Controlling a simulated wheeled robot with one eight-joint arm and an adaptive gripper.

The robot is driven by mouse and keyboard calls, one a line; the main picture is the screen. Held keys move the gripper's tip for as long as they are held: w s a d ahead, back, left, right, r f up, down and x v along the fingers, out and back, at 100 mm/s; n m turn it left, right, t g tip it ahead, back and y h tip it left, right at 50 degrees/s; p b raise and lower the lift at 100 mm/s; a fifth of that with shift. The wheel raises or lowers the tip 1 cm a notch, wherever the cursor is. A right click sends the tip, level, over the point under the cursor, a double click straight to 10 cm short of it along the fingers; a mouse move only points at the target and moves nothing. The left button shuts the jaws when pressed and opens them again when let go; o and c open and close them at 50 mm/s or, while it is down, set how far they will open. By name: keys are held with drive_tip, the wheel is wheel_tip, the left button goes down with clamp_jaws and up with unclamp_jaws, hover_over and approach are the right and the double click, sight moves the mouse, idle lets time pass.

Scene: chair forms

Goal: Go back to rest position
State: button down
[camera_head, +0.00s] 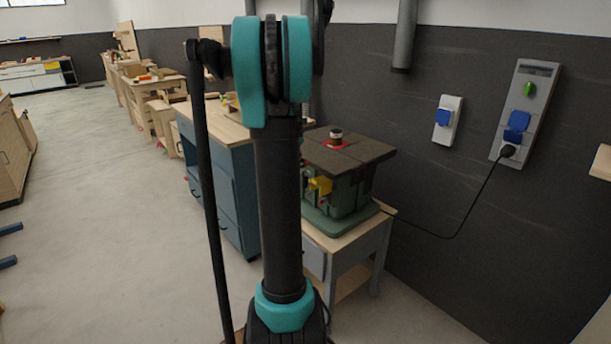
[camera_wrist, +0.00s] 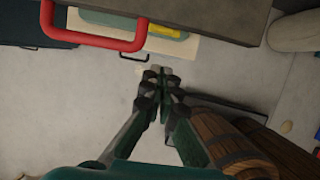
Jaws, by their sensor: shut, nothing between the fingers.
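My gripper (camera_wrist: 160,87) shows in the wrist view, with its fingers together and nothing visible between them. It hangs over bare grey floor (camera_wrist: 95,75). My arm stands upright in the middle of the head view and hides part of the workbench behind it. The gripper itself does not show in the head view.
A green machine (camera_head: 345,190) stands on a small wooden stand (camera_head: 355,255), right of a blue workbench (camera_head: 225,180). Wall sockets (camera_head: 520,115) with a black cable are at right. The wrist view shows a red handle (camera_wrist: 95,42) and a wooden barrel (camera_wrist: 225,140).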

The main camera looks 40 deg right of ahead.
drive_tip(key=shift+d+v, duration=0.15)
drive_tip(key=shift+v, duration=1.1)
drive_tip(key=shift+d+v, duration=0.15)
drive_tip(key=shift+v, duration=1.15)
